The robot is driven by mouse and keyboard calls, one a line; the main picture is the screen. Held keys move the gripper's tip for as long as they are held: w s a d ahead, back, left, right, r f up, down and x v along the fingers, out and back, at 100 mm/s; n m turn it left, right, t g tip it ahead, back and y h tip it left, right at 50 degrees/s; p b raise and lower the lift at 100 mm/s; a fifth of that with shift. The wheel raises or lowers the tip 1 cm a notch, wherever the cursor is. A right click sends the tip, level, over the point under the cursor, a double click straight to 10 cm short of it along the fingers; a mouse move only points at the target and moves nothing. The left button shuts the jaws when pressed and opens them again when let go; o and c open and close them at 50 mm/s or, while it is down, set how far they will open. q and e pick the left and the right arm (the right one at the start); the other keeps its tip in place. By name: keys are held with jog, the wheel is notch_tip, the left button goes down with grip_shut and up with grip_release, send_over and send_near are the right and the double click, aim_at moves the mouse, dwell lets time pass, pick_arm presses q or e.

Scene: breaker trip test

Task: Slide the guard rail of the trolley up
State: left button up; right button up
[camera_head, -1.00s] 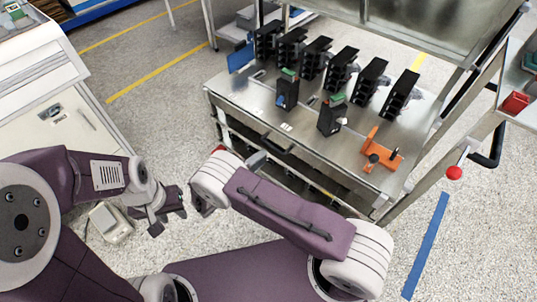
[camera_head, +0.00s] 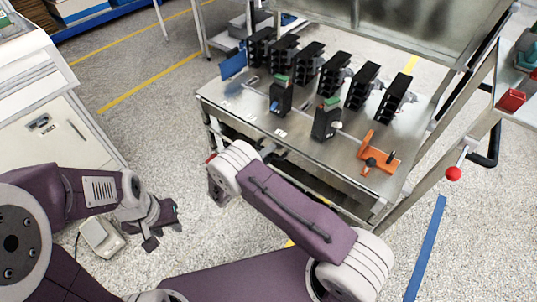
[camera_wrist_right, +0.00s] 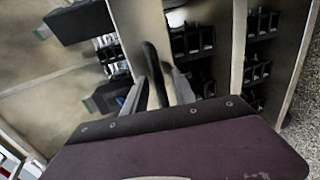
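The metal trolley (camera_head: 235,105) stands ahead, with breakers on its top. A black handle shows on its front side (camera_head: 278,153). In the right wrist view the handle (camera_wrist_right: 153,65) stands out from a pale metal bar (camera_wrist_right: 138,30), which I take to be the guard rail. My right gripper (camera_wrist_right: 157,92) has its two grey fingers on either side of the handle, with gaps showing; I cannot tell whether they touch it. In the head view this gripper is mostly hidden by its own arm. My left gripper (camera_head: 165,228) is open and empty above the floor, left of the trolley.
Several black breakers (camera_head: 333,75) stand in a row on the trolley top, with an orange clamp (camera_head: 378,155) near its right corner. A red knob (camera_head: 453,174) sticks out at right. A white cabinet (camera_head: 70,125) stands left. Open floor lies between cabinet and trolley.

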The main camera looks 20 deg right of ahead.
grip_shut()
dwell(1.2)
